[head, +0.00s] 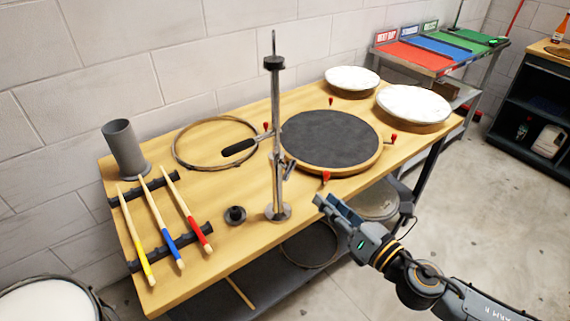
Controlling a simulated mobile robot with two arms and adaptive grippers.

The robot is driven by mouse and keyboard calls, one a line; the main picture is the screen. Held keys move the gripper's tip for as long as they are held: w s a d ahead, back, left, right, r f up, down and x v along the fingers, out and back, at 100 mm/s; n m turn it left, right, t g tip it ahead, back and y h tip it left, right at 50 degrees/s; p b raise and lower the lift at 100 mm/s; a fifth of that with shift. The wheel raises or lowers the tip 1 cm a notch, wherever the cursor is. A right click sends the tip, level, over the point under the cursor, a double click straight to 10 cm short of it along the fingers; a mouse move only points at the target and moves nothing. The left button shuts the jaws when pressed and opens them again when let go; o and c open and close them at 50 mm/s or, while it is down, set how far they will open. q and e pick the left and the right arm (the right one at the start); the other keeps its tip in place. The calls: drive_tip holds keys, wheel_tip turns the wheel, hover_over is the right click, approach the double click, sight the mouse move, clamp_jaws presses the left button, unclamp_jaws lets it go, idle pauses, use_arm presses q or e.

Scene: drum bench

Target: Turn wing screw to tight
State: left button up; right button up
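A metal stand (276,120) rises upright from a round base (277,211) near the front edge of the bench. A small wing-like metal piece (287,168) sticks out from the right side of its post; it looks like the wing screw, but it is too small to tell how tight it is. My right gripper (326,203) is off the bench's front edge, right of the stand's base and apart from it. Its fingers point up and left with nothing visible between them; their opening is unclear. My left gripper is not in view.
A dark drum pad (332,140) with red-tipped lugs lies behind the stand. A loose hoop (215,143), a black knob-like piece (235,215), a grey cup (124,148) and drumsticks on a rack (190,232) are to the left. White drums (413,104) stand at the back right.

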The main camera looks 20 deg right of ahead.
sight(291, 172)
drive_tip(key=p+x, duration=0.4)
drive_tip(key=x, duration=0.8)
drive_tip(key=shift+w+a, duration=0.1)
drive_tip(key=shift+w, duration=0.2)
drive_tip(key=shift+w+a, duration=0.2)
drive_tip(key=shift+w, duration=0.25)
clamp_jaws()
